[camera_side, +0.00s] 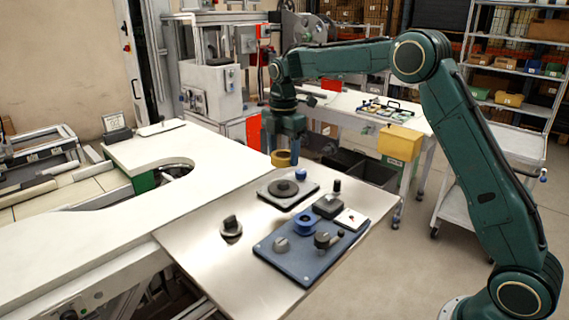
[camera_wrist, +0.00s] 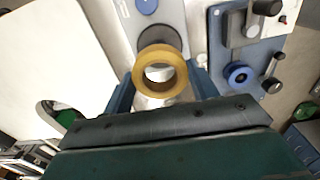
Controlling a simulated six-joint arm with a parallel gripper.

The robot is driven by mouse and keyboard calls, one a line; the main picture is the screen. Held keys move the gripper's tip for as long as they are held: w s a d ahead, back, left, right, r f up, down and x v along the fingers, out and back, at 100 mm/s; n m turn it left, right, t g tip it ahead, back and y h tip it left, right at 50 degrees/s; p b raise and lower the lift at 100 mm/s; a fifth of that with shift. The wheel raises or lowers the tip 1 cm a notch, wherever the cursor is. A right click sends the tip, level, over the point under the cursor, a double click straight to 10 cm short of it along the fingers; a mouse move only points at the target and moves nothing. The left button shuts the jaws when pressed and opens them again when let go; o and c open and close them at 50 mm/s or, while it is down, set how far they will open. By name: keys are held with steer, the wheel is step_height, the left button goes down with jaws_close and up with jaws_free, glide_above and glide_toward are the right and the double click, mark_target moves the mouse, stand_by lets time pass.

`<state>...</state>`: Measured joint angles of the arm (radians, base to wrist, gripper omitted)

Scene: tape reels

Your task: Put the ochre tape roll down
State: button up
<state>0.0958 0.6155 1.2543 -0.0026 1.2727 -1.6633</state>
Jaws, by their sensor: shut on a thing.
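The ochre tape roll (camera_side: 281,158) is a short ring with an open centre. My gripper (camera_side: 287,152) is shut on it and holds it above the far part of the steel table top (camera_side: 200,256). In the wrist view the roll (camera_wrist: 160,52) sits between the two blue fingers of my gripper (camera_wrist: 162,88), its hole facing the camera. A grey plate (camera_side: 268,199) with a dark round disc (camera_side: 283,188) and a small blue piece (camera_side: 300,174) lies near it on the table. In the wrist view the roll partly covers the disc (camera_wrist: 159,36).
A blue board (camera_side: 290,263) with grey knobs and a blue ring (camera_side: 304,225) lies at the front right. A dark knob (camera_side: 231,226) stands left of it. Bare steel lies at the front left. A white counter (camera_side: 175,147) with a rounded cut-out adjoins on the left.

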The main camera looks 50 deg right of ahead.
mark_target(283, 182)
steer(key=shift+f, duration=0.5)
steer(key=shift+f, duration=2.1)
steer(key=shift+f, duration=0.6)
steer(key=o, duration=1)
steer(key=shift+c, duration=0.2)
steer(key=shift+r, duration=0.2)
step_height(283, 182, up, 13)
